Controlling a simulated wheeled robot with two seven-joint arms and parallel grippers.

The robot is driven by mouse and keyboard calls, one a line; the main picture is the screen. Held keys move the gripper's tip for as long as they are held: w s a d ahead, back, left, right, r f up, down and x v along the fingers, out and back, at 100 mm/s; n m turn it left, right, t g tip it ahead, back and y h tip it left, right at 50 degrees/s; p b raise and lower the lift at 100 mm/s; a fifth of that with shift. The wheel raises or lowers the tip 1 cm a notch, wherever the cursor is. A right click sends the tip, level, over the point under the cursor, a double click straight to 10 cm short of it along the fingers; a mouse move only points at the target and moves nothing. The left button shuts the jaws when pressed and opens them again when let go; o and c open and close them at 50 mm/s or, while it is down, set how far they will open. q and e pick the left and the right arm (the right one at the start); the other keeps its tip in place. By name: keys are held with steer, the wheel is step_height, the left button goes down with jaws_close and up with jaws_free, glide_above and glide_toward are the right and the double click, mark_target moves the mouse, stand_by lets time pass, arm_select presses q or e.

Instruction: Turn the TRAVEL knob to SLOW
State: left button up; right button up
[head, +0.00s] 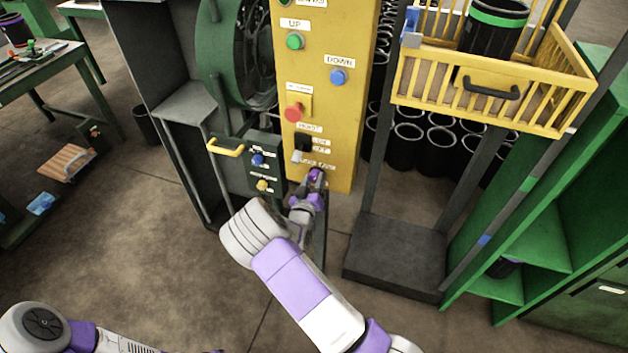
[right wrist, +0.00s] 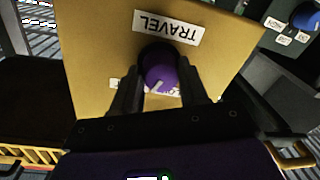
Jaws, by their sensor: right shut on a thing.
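The TRAVEL knob is a dark round knob with a purple face (right wrist: 160,74) on the yellow panel, beside the TRAVEL label (right wrist: 168,27), which appears upside down in the right wrist view. A light pointer line on its face slants toward the picture's bottom left. The position labels near it are mostly covered by the knob and fingers. My right gripper (right wrist: 163,85) is shut on the knob, one dark finger on each side. In the head view the right gripper (head: 314,182) is at the lower part of the yellow panel (head: 345,120). My left gripper is out of view.
Above on the panel are a black switch (head: 303,143), a red button (head: 294,113), a blue DOWN button (head: 338,77) and a green UP button (head: 295,41). A dark green box (head: 265,172) with small knobs is left. A yellow basket (head: 545,125) stands right.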

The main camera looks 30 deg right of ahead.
steer(key=n+p, duration=0.1)
steer(key=n, duration=0.4)
steer(key=shift+g+p, duration=0.3)
steer(key=shift+n+p, duration=0.4)
steer(key=shift+n, duration=1.8)
steer(key=o, duration=1.1)
steer(key=shift+c, duration=0.2)
steer(key=shift+a, duration=0.1)
steer(key=p+v, duration=0.1)
steer(key=v, duration=0.6)
steer(key=shift+a+r, duration=0.15)
steer(key=shift+s, duration=0.1)
